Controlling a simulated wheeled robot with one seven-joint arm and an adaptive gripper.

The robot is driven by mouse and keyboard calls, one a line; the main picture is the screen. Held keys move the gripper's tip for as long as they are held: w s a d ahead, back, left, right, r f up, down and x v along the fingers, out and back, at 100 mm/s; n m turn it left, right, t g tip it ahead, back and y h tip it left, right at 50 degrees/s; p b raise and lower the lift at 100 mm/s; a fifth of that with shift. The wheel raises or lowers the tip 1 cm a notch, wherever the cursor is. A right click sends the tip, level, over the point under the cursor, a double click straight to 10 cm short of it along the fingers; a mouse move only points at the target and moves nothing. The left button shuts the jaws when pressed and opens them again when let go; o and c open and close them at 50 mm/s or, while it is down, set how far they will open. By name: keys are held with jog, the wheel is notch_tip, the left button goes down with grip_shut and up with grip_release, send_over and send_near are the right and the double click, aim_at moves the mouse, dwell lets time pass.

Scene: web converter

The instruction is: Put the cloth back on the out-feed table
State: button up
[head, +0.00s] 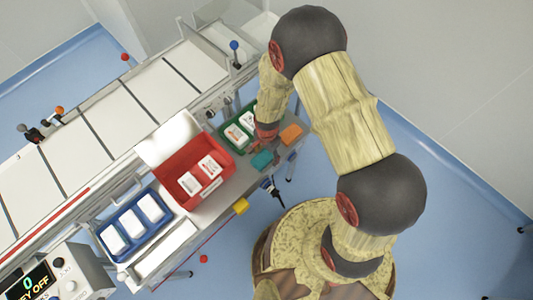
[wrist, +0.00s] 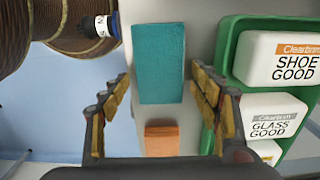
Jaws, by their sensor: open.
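A teal rectangular piece with a woven-looking surface (head: 262,160), which looks like a folded cloth, lies flat near the edge of the grey out-feed table (head: 230,182). In the wrist view the teal piece (wrist: 159,62) lies between and beyond my fingers. My gripper (wrist: 160,78) is open and empty above it, one finger on each side; contact is not visible. In the head view my gripper (head: 262,141) is partly hidden by my arm. An orange block (head: 291,133) lies on the table too, and shows lower in the wrist view (wrist: 162,140).
A green tray (head: 226,131) of white packs stands close by my right finger in the wrist view. A red bin (head: 171,167) and a blue bin (head: 122,246) also hold packs. A yellow item (head: 241,206) and a dark tool (head: 272,187) are at the table edge.

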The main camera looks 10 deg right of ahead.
notch_tip(320, 180, up, 12)
jog(key=r+p, duration=0.1)
jog(key=p, duration=0.2)
notch_tip(320, 180, up, 9)
jog(key=n+t, duration=0.1)
jog(key=n, duration=0.1)
send_over(267, 154)
jog(key=w+d, duration=0.1)
jog(key=w, duration=0.1)
jog(key=s+d+r+n+t, duration=0.1)
jog(key=s+d+r+n, duration=0.1)
jog(key=r, duration=0.5)
jog(key=s+d+r+n+t, duration=0.1)
jog(key=d+r, duration=0.1)
jog(key=r, duration=0.6)
jog(key=s+d+r+n+t, duration=0.1)
jog(key=s+d+r+n, duration=0.1)
jog(key=s+r, duration=0.4)
jog(key=s+d+r+n+t, duration=0.1)
jog(key=s+d+r+n, duration=0.2)
jog(key=s+r, duration=0.3)
jog(key=shift+s+r+n+t, duration=0.35)
jog(key=shift+r+n+t, duration=0.05)
jog(key=shift+r+n, duration=0.15)
jog(key=shift+f, duration=0.1)
jog(key=shift+f+b, duration=0.95)
jog(key=shift+b, duration=0.05)
jog(key=shift+r, duration=0.15)
jog(key=shift+c, duration=0.8)
